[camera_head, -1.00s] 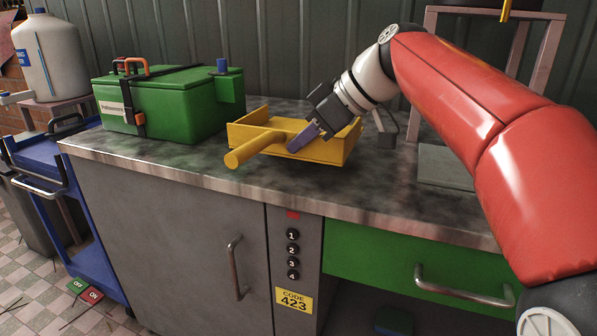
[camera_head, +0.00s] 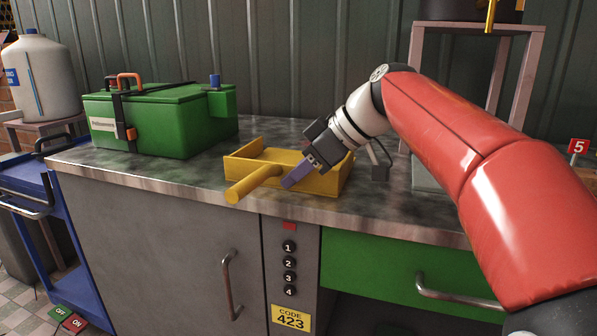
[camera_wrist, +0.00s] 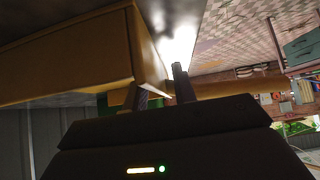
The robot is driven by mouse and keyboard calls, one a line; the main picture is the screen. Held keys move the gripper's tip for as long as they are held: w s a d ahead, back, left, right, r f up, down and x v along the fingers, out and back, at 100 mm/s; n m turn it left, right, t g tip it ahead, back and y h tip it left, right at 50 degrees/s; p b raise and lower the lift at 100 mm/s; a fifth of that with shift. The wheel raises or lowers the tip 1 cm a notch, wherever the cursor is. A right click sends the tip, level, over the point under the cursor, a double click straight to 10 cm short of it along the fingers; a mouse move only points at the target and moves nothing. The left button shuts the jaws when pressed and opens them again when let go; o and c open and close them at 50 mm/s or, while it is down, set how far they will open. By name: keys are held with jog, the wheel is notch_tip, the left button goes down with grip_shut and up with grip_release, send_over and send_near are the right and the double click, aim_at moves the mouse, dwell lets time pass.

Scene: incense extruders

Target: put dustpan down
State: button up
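The yellow dustpan (camera_head: 325,184) rests on the grey countertop, its thick round handle (camera_head: 252,184) pointing to the front left. My gripper (camera_head: 292,184) reaches down from the right, its fingers at the dustpan's near side, just right of the handle. In the wrist view, the dustpan's body (camera_wrist: 75,55) fills the upper left and its handle (camera_wrist: 240,88) runs across beyond my fingers. The two fingers of my gripper (camera_wrist: 160,85) stand apart, and I see no grip on the handle. Contact between fingers and dustpan cannot be told.
A green box (camera_head: 165,122) with a black strap stands at the back left of the counter (camera_head: 130,180). A pinkish stand (camera_head: 470,60) is behind my arm. A blue cart (camera_head: 45,215) is at the left. The counter between box and dustpan is clear.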

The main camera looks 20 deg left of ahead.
jog(key=shift+r, duration=0.25)
jog(key=p+v, duration=0.2)
jog(key=v, duration=0.9)
jog(key=shift+d+r, duration=0.2)
jog(key=shift+d, duration=0.15)
jog(key=shift+s, duration=0.1)
